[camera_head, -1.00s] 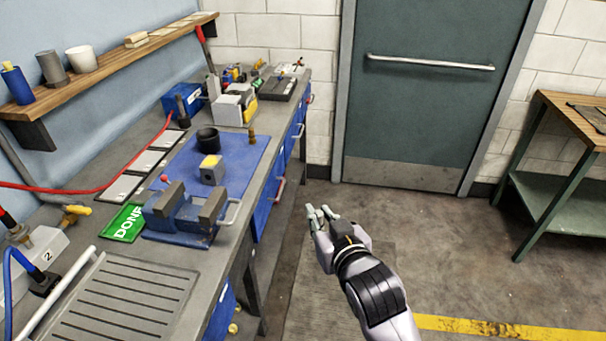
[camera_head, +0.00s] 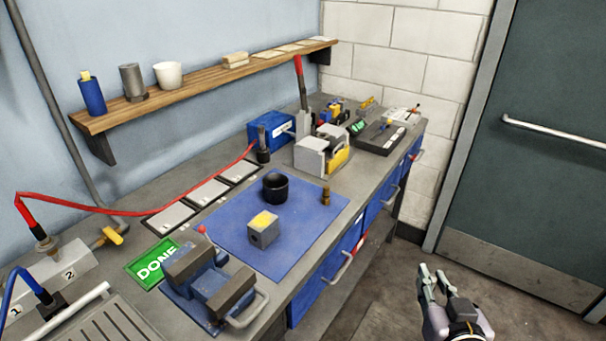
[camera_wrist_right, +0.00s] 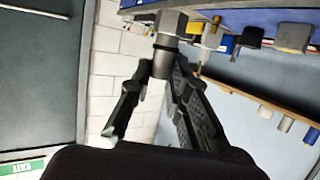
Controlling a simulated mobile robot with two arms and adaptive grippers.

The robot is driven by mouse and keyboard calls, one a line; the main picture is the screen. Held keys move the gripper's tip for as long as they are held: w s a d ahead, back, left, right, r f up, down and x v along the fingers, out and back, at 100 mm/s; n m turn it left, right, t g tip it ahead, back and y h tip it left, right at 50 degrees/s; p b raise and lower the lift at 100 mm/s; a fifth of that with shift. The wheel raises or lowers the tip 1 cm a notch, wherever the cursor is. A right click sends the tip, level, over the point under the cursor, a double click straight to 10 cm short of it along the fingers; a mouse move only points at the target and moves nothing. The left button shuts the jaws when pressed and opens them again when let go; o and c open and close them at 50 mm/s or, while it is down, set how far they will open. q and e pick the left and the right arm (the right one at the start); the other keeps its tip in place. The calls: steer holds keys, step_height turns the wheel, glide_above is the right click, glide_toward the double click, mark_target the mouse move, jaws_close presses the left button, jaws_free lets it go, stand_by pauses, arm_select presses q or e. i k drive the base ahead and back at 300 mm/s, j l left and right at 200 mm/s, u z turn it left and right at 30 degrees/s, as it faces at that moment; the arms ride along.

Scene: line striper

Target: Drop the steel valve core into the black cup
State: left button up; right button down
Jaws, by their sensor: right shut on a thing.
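My right gripper (camera_head: 437,285) is in front of the bench, above the floor at the lower right of the head view. In the right wrist view its fingers (camera_wrist_right: 155,85) are shut on a grey metal piece with a blocky head and a dark ring, which looks like the steel valve core (camera_wrist_right: 165,48). The head view does not show this piece clearly. The black cup (camera_head: 275,188) stands upright on the blue mat (camera_head: 292,238), well to the left of the gripper. Its inside looks dark and I cannot see its bottom. My left gripper is out of view.
On the mat are a grey block with a yellow top (camera_head: 263,230) and a small brass piece (camera_head: 326,195). A blue vise (camera_head: 208,285) stands at the near edge beside a green DONE plate (camera_head: 151,264). Drawer handles (camera_head: 340,266) stick out from the bench front.

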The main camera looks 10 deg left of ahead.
mark_target(282, 198)
steer(key=i+l+u, duration=0.45)
steer(key=l+u, duration=0.2)
steer(key=i+l+u, duration=0.15)
steer(key=l+u, duration=0.2)
steer(key=u, duration=0.35)
